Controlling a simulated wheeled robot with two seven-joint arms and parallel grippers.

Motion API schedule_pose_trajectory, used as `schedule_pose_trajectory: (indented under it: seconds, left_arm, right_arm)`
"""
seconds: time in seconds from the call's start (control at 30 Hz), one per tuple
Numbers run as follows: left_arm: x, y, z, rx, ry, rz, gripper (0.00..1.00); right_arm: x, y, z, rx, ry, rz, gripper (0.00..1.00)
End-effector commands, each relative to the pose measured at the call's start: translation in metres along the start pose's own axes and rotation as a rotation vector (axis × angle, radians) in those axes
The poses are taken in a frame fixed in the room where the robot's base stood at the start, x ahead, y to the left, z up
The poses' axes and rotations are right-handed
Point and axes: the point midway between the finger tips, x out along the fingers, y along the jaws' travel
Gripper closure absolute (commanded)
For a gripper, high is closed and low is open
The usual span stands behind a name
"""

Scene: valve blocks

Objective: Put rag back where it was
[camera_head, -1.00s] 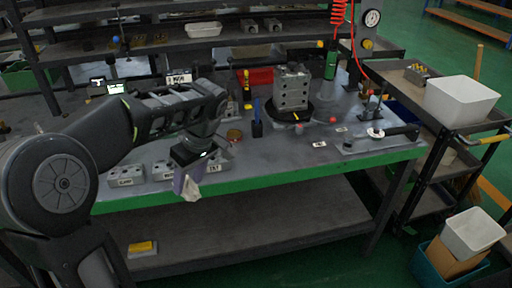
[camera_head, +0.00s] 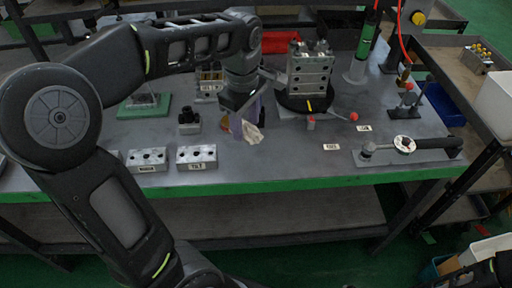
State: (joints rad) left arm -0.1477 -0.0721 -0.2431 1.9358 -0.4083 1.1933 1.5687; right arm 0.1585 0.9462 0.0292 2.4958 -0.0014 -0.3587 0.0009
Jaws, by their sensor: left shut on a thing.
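My left arm reaches in from the left over the green-edged workbench (camera_head: 300,165). Its gripper (camera_head: 242,126) points down and is shut on the rag (camera_head: 252,133). The rag is a small crumpled cream cloth that sticks out to the right of the purple fingers. It is just in front of the dark round turntable (camera_head: 292,103) that carries the grey valve block stack (camera_head: 309,72). I cannot tell whether the rag touches the bench top. My right gripper is not in view.
Labelled metal blocks (camera_head: 197,157) stand along the front left edge. A torque wrench (camera_head: 410,149) lies at the right. Small label plates (camera_head: 331,147) lie at the middle right. A red bin (camera_head: 281,41) stands behind. Bare bench lies right of the rag.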

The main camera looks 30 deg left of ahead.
Motion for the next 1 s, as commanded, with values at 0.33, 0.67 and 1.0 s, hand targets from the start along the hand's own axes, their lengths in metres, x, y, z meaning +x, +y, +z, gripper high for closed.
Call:
schedule_pose_trajectory:
  seconds: [0.33, 0.67, 1.0]
  left_arm:
    - [0.009, -0.001, 0.000, 0.001, 0.001, -0.004, 0.83]
    - [0.060, -0.005, 0.002, 0.000, 0.000, -0.004, 0.83]
    - [0.064, -0.004, 0.001, 0.000, 0.001, -0.001, 0.83]
  right_arm:
    - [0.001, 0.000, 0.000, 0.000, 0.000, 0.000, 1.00]
    - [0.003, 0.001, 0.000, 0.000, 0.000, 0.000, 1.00]
    - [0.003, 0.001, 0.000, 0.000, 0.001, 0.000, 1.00]
